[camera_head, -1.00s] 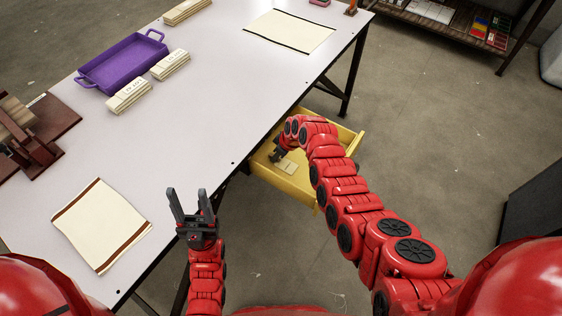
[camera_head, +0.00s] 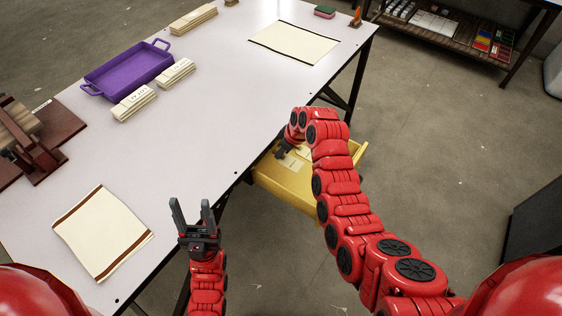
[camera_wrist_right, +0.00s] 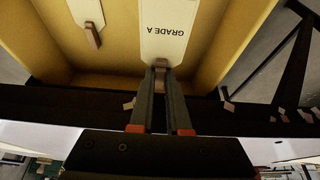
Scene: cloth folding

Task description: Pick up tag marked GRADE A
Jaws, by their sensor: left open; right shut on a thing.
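The tag marked GRADE A (camera_wrist_right: 168,35) shows in the right wrist view as a cream tag with a small brown end piece. My right gripper (camera_wrist_right: 160,72) is shut on that brown end, with the tag extending beyond the fingertips over the yellow drawer (camera_wrist_right: 115,55). In the head view the right gripper (camera_head: 283,153) is at the yellow drawer (camera_head: 290,183), partly hidden by my arm. A second cream tag (camera_wrist_right: 84,10) with a brown end lies in the drawer to the left. My left gripper (camera_head: 192,217) is open and empty near the table's front edge.
The drawer walls and table edge surround the right gripper.

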